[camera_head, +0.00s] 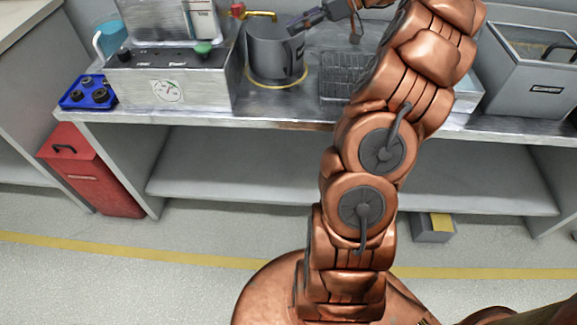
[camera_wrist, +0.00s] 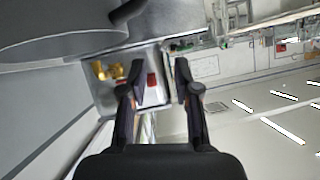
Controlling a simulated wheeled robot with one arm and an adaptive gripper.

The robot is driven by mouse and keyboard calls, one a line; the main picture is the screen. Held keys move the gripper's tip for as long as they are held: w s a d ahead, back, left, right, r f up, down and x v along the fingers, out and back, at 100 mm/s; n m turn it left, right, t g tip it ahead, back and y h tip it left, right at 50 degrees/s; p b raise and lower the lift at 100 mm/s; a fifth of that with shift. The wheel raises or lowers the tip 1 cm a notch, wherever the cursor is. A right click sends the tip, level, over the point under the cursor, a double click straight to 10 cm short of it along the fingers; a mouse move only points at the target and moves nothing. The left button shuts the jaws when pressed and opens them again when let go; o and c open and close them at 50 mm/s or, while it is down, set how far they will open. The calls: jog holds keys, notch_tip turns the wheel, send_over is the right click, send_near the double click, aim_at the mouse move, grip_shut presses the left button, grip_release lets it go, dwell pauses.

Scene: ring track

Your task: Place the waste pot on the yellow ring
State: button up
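The waste pot (camera_head: 268,52) is a dark grey metal pot with a side handle, standing upright on the bench in the head view. The yellow ring (camera_head: 277,86) shows as a thin band around the front of its base; the rest is hidden behind the pot. In the wrist view the pot's grey side (camera_wrist: 60,25) and dark handle fill the upper left. My gripper (camera_head: 298,24) is at the pot's upper right in the head view. In the wrist view its two fingers (camera_wrist: 160,75) are apart with nothing held between them.
A grey control box (camera_head: 170,85) stands left of the pot, and a brass tap (camera_head: 258,14) is just behind it. A wire basket (camera_head: 345,75) is close on the right. A blue tray (camera_head: 88,93) sits at the bench's left end. A grey bin (camera_head: 530,80) stands far right.

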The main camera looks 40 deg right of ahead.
jog(key=s+a+f+m+g+h, duration=0.1)
jog(key=s+a+f+m+g, duration=0.3)
jog(key=a, duration=0.9)
jog(key=s+a+g+h, duration=0.25)
jog(key=s+a, duration=0.25)
jog(key=a, duration=0.8)
jog(key=s+f+m+g+h, duration=0.1)
jog(key=s+f, duration=0.4)
jog(key=s, duration=0.6)
jog(key=s+a+f+m+g+h, duration=0.1)
jog(key=s+f+m+h, duration=0.3)
jog(key=s, duration=0.8)
jog(key=shift+s+a+f+g+h, duration=0.25)
jog(key=shift+f+g+h, duration=0.2)
jog(key=shift+h, duration=0.6)
jog(key=shift+w, duration=0.1)
notch_tip(320, 180, up, 21)
jog(key=t+p, duration=0.1)
jog(key=p, duration=1.8)
jog(key=shift+s+p, duration=0.25)
jog(key=shift+p, duration=0.1)
jog(key=shift+a, duration=0.1)
